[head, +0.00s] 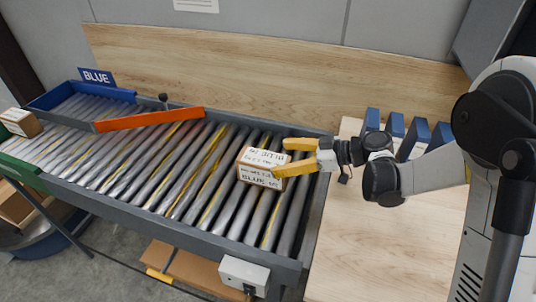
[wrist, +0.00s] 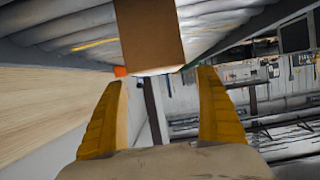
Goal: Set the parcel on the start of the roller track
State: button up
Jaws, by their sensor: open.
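The parcel (head: 262,167) is a small brown box with white, printed labels on its top and side. It rests on the rollers near the right end of the roller track (head: 318,150). My gripper (head: 280,158) has yellow fingers and is open at the parcel's right side in the head view. In the wrist view the parcel (wrist: 149,35) is beyond the fingertips, and the space between the fingers (wrist: 163,85) is empty. Whether a fingertip touches the parcel I cannot tell.
An orange diverter bar (head: 150,119) crosses the track toward a blue-sided lane with a BLUE sign (head: 97,77). Another box (head: 20,122) sits at the far left. Blue upright pieces (head: 396,128) stand on the wooden table (head: 375,245) at right. A wooden board backs the track.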

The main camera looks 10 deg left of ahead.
jog(key=s+d+r+m+t+h, duration=0.2)
jog(key=s+d+r+m+h, duration=0.1)
jog(key=d, duration=0.6)
jog(key=s+d+r+m+t+h+p, duration=0.1)
jog(key=s+d+r+m+t+h, duration=0.1)
jog(key=s+d+m+h, duration=0.4)
jog(key=s+d+r+m+t+h, duration=0.2)
jog(key=s+d+r+m+h, duration=0.2)
jog(key=s+d+m, duration=0.4)
jog(key=s+d, duration=0.2)
jog(key=d, duration=0.4)
jog(key=shift+s+r+h, duration=0.2)
jog(key=shift+s+h, duration=0.1)
jog(key=shift+s, duration=0.05)
